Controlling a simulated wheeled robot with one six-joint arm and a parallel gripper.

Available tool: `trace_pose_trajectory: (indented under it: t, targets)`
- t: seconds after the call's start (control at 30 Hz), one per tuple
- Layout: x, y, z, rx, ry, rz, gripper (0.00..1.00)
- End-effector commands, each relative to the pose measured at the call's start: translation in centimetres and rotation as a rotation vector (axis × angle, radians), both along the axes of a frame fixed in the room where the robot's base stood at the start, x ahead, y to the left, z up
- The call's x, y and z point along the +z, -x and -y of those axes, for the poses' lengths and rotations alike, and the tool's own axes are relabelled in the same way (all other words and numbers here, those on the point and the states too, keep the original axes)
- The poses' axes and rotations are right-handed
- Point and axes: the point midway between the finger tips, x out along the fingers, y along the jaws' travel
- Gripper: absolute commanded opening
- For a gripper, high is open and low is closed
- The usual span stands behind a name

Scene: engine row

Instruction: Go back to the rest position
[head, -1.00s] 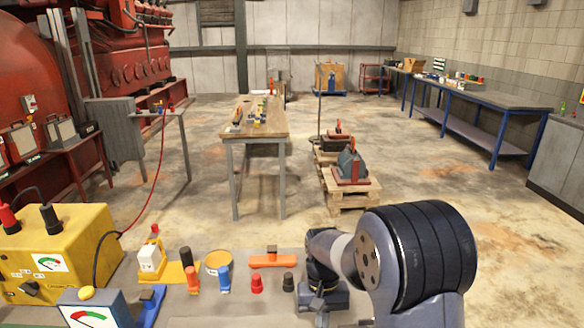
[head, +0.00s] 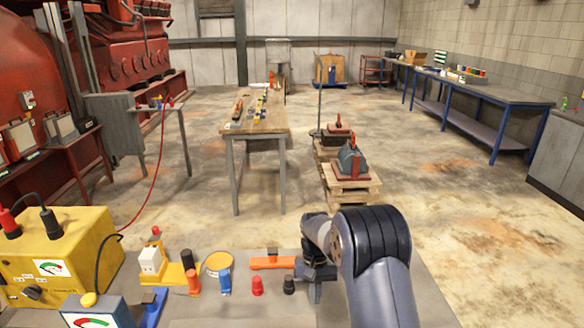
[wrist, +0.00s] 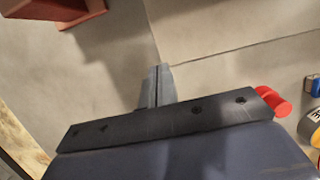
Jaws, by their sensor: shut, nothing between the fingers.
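My gripper (head: 315,291) is at the front of the grey bench (head: 240,312) in the head view, beside the orange-handled tool and a small black cap. In the wrist view the two grey fingers of my gripper (wrist: 155,85) are together with nothing between them. My own arm rises at the right of the bench in the head view.
On the bench stand a yellow meter box (head: 62,258), a blue gauge box (head: 97,310), an orange-handled tool (head: 272,262), a red cap (head: 257,286) and a black cap (head: 289,284). Beyond are a wooden table (head: 256,118) and a pallet (head: 350,190). Open floor lies to the right.

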Motion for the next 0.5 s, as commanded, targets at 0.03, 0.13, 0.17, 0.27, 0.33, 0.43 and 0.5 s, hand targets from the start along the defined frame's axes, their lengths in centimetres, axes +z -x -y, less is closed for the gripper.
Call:
trace_pose_trajectory:
  t: [0.03, 0.13, 0.17, 0.27, 0.33, 0.43, 0.5]
  targets:
    - [0.1, -0.7, 0.0, 0.000, 0.000, 0.000, 0.00]
    - [0.1, -1.8, -0.1, 0.000, 0.000, 0.000, 0.00]
    - [0.1, -2.1, -0.1, 0.000, 0.000, 0.000, 0.00]
    - [-0.2, -3.2, -0.2, 0.000, 0.000, 0.001, 0.00]
    - [-0.3, -3.9, -0.2, 0.000, 0.000, 0.001, 0.00]
    - [-0.3, -4.8, -0.2, 0.000, 0.000, 0.002, 0.00]
    - [-0.3, -5.5, -0.3, 0.000, 0.000, 0.002, 0.00]
